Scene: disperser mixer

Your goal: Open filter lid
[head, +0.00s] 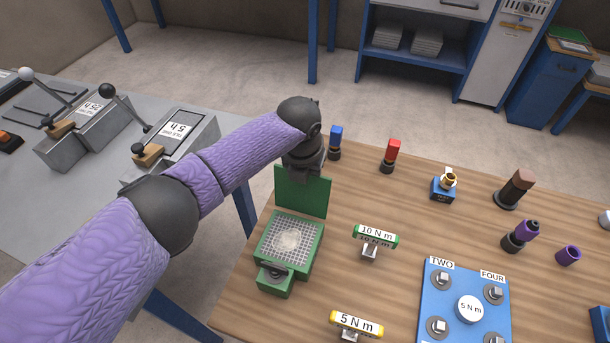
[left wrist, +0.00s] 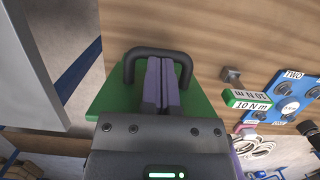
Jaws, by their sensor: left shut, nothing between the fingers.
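The green filter box (head: 262,262) stands at the table's left side, with a pale round patch under its mesh (head: 300,232). Its green lid (head: 301,195) stands upright at the back edge, so the box is open. A black part (head: 272,270) sits on the box's front. My left gripper (head: 304,168) is at the lid's top, its fingers hidden there. In the left wrist view, the shut, empty fingers (left wrist: 160,62) lie over the green panel (left wrist: 112,98), inside a black U-shaped handle (left wrist: 157,51). Whether they touch it is unclear. My right gripper is out of view.
A 10 N m tool (head: 375,238) and a 5 N m tool (head: 356,324) stand right of the box, near a blue plate (head: 430,275). Blue (head: 335,140) and red (head: 393,152) pieces stand behind. A grey bench with levers (head: 170,150) is at left.

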